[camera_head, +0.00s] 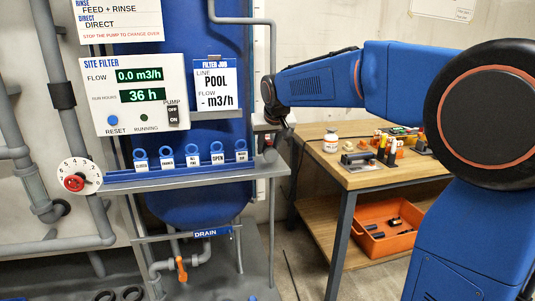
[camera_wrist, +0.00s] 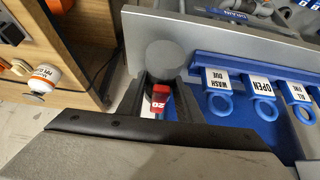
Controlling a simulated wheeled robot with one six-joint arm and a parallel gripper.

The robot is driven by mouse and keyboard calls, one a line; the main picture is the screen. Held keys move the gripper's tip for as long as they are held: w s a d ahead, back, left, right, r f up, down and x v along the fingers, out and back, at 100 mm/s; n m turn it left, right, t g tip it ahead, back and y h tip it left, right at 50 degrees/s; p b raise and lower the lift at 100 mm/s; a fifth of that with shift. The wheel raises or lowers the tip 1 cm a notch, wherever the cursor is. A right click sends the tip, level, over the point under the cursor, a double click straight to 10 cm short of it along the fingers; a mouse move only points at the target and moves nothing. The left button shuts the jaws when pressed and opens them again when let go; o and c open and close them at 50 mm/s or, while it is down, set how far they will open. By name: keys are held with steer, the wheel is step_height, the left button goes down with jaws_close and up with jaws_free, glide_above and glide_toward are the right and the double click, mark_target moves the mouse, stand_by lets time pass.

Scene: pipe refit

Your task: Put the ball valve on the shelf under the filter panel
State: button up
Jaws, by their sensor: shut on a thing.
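The ball valve shows in the wrist view as a grey rounded body with a red handle (camera_wrist: 160,97) marked 20. My gripper (camera_wrist: 160,90) is shut on it, one dark finger on each side. In the head view my gripper (camera_head: 268,138) points down at the right end of the grey shelf (camera_head: 262,171), under the filter panel (camera_head: 133,95). The valve is small there and partly hidden by the gripper. The shelf also shows in the wrist view (camera_wrist: 228,38). I cannot tell whether the valve touches the shelf.
A blue rail (camera_head: 180,174) with several hanging tags fills most of the shelf, left of my gripper. A wooden workbench (camera_head: 385,178) with a white jar (camera_head: 330,141) and tools stands at the right. An orange crate (camera_head: 385,228) sits on its lower board.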

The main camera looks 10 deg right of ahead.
steer(key=shift+f, duration=0.8)
steer(key=shift+w+f, duration=0.2)
steer(key=shift+f, duration=0.25)
steer(key=o, duration=1.1)
steer(key=shift+f, duration=0.15)
